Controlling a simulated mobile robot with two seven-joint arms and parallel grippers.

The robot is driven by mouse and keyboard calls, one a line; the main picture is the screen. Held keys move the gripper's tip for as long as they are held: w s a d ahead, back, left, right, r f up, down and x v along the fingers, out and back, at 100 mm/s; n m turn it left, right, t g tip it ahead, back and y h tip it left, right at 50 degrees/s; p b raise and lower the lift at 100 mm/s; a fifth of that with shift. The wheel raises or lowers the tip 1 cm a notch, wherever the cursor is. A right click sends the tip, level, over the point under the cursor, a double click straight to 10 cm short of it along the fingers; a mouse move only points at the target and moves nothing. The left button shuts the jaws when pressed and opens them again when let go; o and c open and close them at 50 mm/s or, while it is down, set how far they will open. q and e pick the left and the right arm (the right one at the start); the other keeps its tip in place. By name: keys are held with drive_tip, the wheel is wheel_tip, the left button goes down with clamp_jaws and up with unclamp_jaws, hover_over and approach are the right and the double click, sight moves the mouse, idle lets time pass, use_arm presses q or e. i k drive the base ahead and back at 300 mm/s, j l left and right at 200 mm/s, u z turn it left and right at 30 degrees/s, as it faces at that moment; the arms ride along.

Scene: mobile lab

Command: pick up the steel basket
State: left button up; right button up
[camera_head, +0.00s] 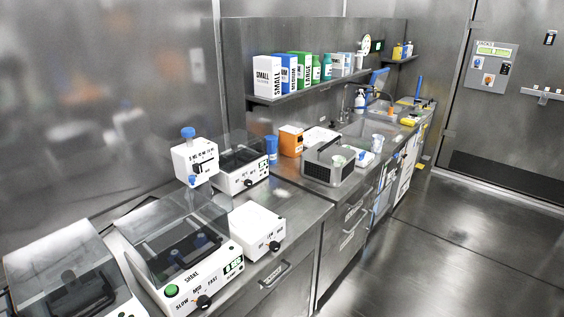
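A grey box with a perforated mesh front, which looks like the steel basket (322,174), stands on the steel counter (294,193) near the middle of the view, close to the front edge. Its top is open, and pale cups or small containers show in or just behind it; I cannot tell which. Neither of my grippers is in view, so nothing shows of their state.
An orange box (291,141) and a blue bottle (271,150) stand left of the basket. White lab machines, including a shaker (182,262), fill the nearer counter. A sink (372,129) lies beyond. The floor (450,240) at right is clear.

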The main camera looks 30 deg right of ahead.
sight(315, 164)
drive_tip(key=l+u, duration=1)
drive_tip(key=l, duration=0.25)
drive_tip(key=k+l+u, duration=0.2)
drive_tip(key=l, duration=0.25)
drive_tip(key=k+l+u, duration=0.1)
drive_tip(key=l, duration=0.2)
drive_tip(key=l+u, duration=0.1)
drive_tip(key=l, duration=0.2)
drive_tip(key=k+l+u, duration=0.1)
drive_tip(key=l, duration=0.2)
drive_tip(key=k+l, duration=0.15)
drive_tip(key=l, duration=0.2)
drive_tip(key=k+l, duration=0.15)
drive_tip(key=l, duration=0.2)
drive_tip(key=k+l, duration=0.15)
drive_tip(key=l, duration=0.25)
drive_tip(key=k+l+u, duration=0.1)
drive_tip(key=l, duration=0.25)
drive_tip(key=k+l, duration=0.25)
drive_tip(key=l, duration=0.1)
